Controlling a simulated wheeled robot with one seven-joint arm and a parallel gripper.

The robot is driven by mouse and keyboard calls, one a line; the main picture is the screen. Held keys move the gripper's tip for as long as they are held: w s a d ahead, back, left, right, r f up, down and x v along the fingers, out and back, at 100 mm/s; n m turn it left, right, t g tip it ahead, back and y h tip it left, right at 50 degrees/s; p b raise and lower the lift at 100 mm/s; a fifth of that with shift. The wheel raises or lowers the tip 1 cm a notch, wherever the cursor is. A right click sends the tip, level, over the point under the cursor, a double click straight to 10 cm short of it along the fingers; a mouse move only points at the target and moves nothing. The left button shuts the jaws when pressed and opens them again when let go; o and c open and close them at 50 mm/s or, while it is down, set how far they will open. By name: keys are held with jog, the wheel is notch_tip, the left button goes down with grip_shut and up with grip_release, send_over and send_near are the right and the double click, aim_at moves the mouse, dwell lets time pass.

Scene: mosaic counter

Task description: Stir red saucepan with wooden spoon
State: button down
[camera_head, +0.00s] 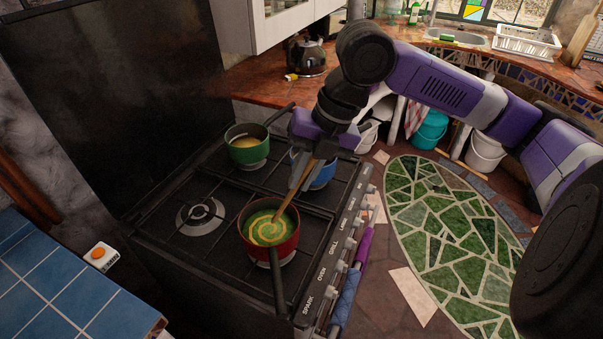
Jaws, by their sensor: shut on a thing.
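The red saucepan (270,252) stands on the front near burner of the black stove, its dark handle pointing toward the bottom of the picture. Inside it is green soup (268,226) with a pale yellow swirl. The wooden spoon (290,202) slants down from my gripper (309,163) into the saucepan, with its lower end at the soup near the upper right of the pan. My gripper is shut on the upper part of the spoon, above and behind the pan. The fingertips are partly hidden and small in this view.
A green saucepan (246,153) stands on a back burner. A blue pan (322,176) is partly hidden behind my gripper. One burner (201,213) at the left is bare. Knobs (347,237) line the stove's right edge. A kettle (307,58) stands on the counter behind.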

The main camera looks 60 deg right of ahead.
aim_at(291, 195)
jog(key=shift+w+d+b+x, duration=0.1)
jog(key=shift+d+b+x, duration=0.1)
jog(key=shift+b+x, duration=0.75)
jog(key=shift+w+d+b+x, duration=0.15)
jog(key=shift+b+x, duration=0.5)
jog(key=shift+x, duration=0.55)
jog(key=shift+w+d+b+x, duration=0.1)
jog(key=shift+d+b+x, duration=0.1)
jog(key=shift+b+x, duration=0.75)
jog(key=shift+f, duration=0.1)
